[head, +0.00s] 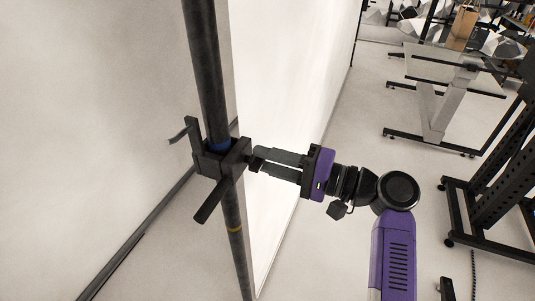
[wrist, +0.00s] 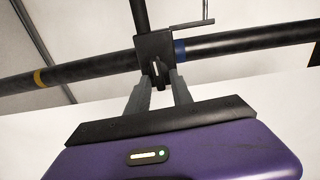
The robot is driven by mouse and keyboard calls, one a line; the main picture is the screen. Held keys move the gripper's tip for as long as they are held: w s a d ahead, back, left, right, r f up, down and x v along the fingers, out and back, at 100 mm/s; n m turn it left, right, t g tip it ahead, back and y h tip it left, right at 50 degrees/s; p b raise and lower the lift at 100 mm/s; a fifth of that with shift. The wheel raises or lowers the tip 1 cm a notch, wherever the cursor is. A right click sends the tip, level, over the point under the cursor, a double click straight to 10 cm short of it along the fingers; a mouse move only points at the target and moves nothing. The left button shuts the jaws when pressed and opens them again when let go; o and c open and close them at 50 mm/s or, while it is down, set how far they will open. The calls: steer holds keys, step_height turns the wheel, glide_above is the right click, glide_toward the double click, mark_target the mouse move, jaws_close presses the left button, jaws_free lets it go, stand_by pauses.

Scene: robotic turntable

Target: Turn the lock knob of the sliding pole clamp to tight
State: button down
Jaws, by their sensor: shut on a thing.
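The black sliding pole clamp (head: 220,160) sits around a dark upright pole (head: 207,75) in the head view. The clamp also shows in the wrist view (wrist: 153,48). The lock knob (wrist: 156,72) is a small dark piece with a pale line, on the clamp's face toward me. My gripper (head: 260,160) reaches in from the right, and its fingers are shut on the knob. In the wrist view my gripper's fingertips (wrist: 158,78) lie on either side of the knob. The fingers hide part of the knob in the head view.
A blue band (head: 220,146) is on the pole at the clamp and a yellow band (head: 235,230) lower down. A pale wall panel (head: 300,80) stands behind the pole. A table frame (head: 440,95) and a black rack (head: 500,160) stand to the right, with open floor between.

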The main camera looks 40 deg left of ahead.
steer(key=shift+w+m, duration=0.1)
steer(key=shift+m, duration=0.3)
steer(key=shift+r, duration=0.1)
steer(key=c, duration=1.5)
jaws_free()
steer(key=shift+o, duration=0.2)
steer(key=b+v, duration=0.2)
steer(key=v, duration=0.5)
steer(key=shift+d, duration=0.4)
steer(key=shift+w, duration=0.1)
